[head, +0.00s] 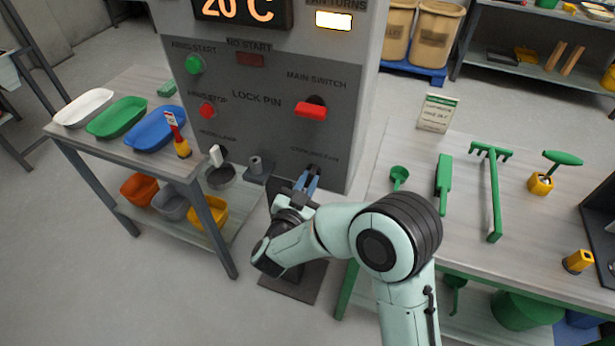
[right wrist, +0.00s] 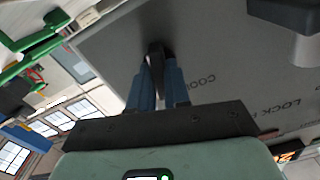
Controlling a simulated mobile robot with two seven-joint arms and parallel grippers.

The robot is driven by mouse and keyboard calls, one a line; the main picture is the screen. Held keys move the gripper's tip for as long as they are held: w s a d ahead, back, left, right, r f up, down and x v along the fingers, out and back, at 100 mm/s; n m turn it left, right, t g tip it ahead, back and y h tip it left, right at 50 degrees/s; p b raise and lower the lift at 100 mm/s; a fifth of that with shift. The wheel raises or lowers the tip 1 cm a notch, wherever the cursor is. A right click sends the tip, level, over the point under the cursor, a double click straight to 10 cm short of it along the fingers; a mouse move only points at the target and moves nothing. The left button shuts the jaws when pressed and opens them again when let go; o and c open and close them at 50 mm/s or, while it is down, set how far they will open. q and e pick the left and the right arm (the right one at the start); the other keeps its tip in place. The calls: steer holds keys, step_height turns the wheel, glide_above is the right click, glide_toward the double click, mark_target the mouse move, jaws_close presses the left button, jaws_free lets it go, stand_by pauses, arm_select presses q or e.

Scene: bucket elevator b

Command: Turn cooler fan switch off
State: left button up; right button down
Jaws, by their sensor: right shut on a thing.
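The grey control panel (head: 262,110) stands in the middle of the head view. The cooler fan switch (head: 315,168) is a small dark lever low on its right side, below a label that is hard to read. My right gripper (head: 309,180) reaches the panel there, its blue fingers shut on the switch. In the right wrist view, the dark lever of the switch (right wrist: 155,52) shows between the two blue fingertips (right wrist: 159,75). The fingers partly hide the switch, so I cannot tell its exact position. My left gripper is not in view.
A lit fan turns lamp (head: 333,20) and a 20 C display (head: 241,10) are above. The red main switch (head: 311,110) is just above my gripper. A left table (head: 120,150) holds trays; a right table (head: 460,215) holds green tools. Both flank the panel closely.

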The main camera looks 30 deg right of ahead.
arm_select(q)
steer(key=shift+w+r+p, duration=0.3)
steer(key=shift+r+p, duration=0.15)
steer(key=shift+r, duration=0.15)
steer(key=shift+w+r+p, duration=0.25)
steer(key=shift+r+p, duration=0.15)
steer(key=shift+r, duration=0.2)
arm_select(e)
steer(key=shift+r+n, duration=0.2)
steer(key=shift+n, duration=1.3)
steer(key=shift+d, duration=0.1)
steer(key=c, duration=1.1)
jaws_free()
steer(key=shift+w+f, duration=0.1)
steer(key=shift+f, duration=0.05)
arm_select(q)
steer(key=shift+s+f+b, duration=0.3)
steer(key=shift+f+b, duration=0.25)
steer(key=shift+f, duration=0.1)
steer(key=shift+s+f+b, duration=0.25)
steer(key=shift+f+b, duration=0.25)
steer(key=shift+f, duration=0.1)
arm_select(e)
steer(key=v, duration=1.3)
